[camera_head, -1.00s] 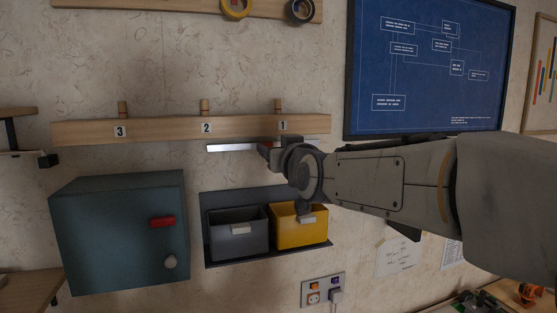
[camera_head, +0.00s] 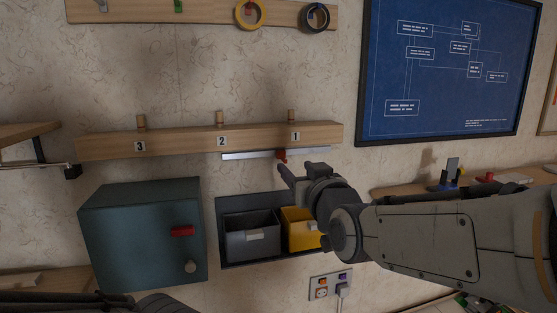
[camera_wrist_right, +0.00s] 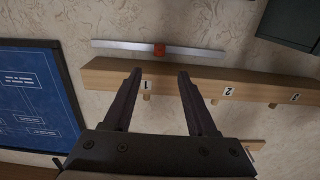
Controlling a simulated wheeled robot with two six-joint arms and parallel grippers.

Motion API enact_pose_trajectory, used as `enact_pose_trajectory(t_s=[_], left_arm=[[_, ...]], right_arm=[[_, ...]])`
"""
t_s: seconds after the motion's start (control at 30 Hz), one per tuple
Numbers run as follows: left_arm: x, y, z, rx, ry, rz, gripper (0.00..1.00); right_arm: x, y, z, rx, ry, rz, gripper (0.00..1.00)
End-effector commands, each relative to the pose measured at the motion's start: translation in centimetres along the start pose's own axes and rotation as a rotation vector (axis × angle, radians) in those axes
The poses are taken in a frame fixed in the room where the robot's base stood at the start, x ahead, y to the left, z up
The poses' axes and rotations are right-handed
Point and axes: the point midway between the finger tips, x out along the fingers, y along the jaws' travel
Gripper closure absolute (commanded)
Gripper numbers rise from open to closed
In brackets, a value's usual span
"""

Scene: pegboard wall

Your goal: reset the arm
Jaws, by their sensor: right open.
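My right gripper (camera_head: 303,168) is open, just below the wooden rail near peg 1 in the head view. Its two fingers are apart with nothing between them in the right wrist view (camera_wrist_right: 160,75). Beyond the fingertips is a thin metal strip (camera_head: 240,155) with a small red piece (camera_head: 281,156) at its middle. The strip (camera_wrist_right: 195,51) and the red piece (camera_wrist_right: 159,49) are clear of the fingers in the wrist view. Dark parts at the lower left edge of the head view look like my left arm; its gripper is not visible.
The wooden rail (camera_head: 180,143) carries pegs numbered 1 to 3. Below are a teal cabinet (camera_head: 140,240), a grey bin (camera_head: 250,240) and a yellow bin (camera_head: 300,232), partly hidden by my right arm. A blue board (camera_head: 440,75) and a shelf (camera_head: 400,190) are at right.

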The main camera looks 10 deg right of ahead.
Motion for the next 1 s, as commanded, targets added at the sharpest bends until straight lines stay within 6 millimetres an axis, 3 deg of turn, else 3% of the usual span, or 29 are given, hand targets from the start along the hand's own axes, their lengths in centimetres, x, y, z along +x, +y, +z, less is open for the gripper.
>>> enact_pose_trajectory(t_s=[0.3,0.43,0.57,0.67,0.8,0.9,1.0], left_arm=[[0.0,0.0,0.0,0.0,0.0,0.0,0.43],[0.5,0.0,0.0,0.0,0.0,0.0,0.43],[1.7,-0.1,0.1,0.0,0.0,0.0,0.43],[2.7,-0.2,0.1,-0.001,0.0,0.0,0.43],[4.0,-0.3,0.2,-0.001,0.0,0.0,0.43],[4.9,-0.4,0.3,-0.001,0.0,0.0,0.43],[5.6,-0.4,0.3,-0.002,0.0,0.0,0.43]], right_arm=[[0.0,-0.1,0.1,0.001,-0.002,-0.002,0.43],[-0.3,-1.4,2.5,0.003,-0.075,-0.036,0.43],[-1.9,-4.9,9.0,0.0,-0.285,-0.127,0.43],[-4.9,-8.0,15.4,-0.022,-0.509,-0.215,0.43],[-11.3,-11.2,23.6,-0.083,-0.834,-0.326,0.43],[-16.6,-12.1,28.1,-0.148,-1.058,-0.387,0.43],[-21.6,-11.9,31.2,-0.218,-1.249,-0.427,0.43]])
